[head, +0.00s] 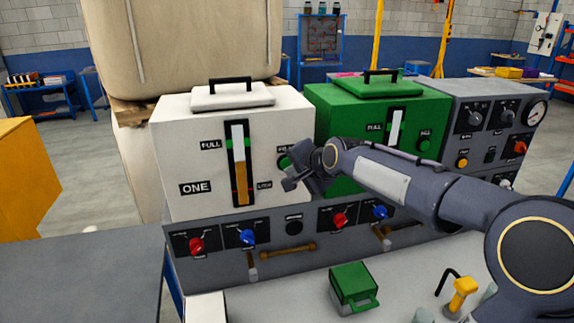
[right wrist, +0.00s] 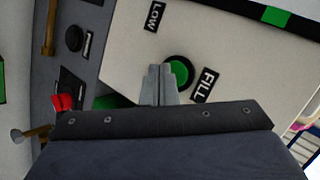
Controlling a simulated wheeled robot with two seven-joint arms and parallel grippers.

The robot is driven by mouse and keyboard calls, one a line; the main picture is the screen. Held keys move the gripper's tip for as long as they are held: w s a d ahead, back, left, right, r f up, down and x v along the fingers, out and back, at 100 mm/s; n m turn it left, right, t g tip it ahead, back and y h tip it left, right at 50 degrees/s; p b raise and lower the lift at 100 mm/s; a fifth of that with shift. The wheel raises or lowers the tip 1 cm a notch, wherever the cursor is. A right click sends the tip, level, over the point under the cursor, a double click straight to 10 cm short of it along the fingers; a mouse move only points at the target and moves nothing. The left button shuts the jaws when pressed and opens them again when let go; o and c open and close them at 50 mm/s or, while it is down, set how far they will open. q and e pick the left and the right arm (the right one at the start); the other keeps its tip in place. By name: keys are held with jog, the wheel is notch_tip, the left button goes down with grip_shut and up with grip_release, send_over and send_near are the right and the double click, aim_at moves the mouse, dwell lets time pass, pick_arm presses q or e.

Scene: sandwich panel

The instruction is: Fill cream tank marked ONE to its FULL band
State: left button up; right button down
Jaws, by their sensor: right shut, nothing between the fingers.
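The cream tank marked ONE (head: 175,130) stands on the grey panel. Its sight gauge (head: 240,165) shows an amber column reaching a little above mid-height, below the FULL label (head: 210,145), with pale tube above it. The green FILL button (head: 284,162) is right of the gauge, partly covered by my right gripper (head: 289,183). In the right wrist view, my right gripper's closed, empty fingers (right wrist: 159,78) are beside or over the edge of the green FILL button (right wrist: 180,72). I cannot tell whether they touch it. My left gripper is not in view.
A green tank (head: 340,110) with its own gauge and button stands right of the cream tank, behind my right arm. Red and blue knobs line the panel below. A green box (head: 352,285) and a yellow-handled fixture (head: 462,292) are on the front surface.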

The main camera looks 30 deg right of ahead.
jog(key=shift+w, duration=0.2)
dwell(0.5)
jog(key=shift+w+d, duration=0.1)
jog(key=shift+w, duration=0.15)
jog(key=shift+w+d+p, duration=0.1)
jog(key=shift+w+p, duration=0.3)
dwell(6.7)
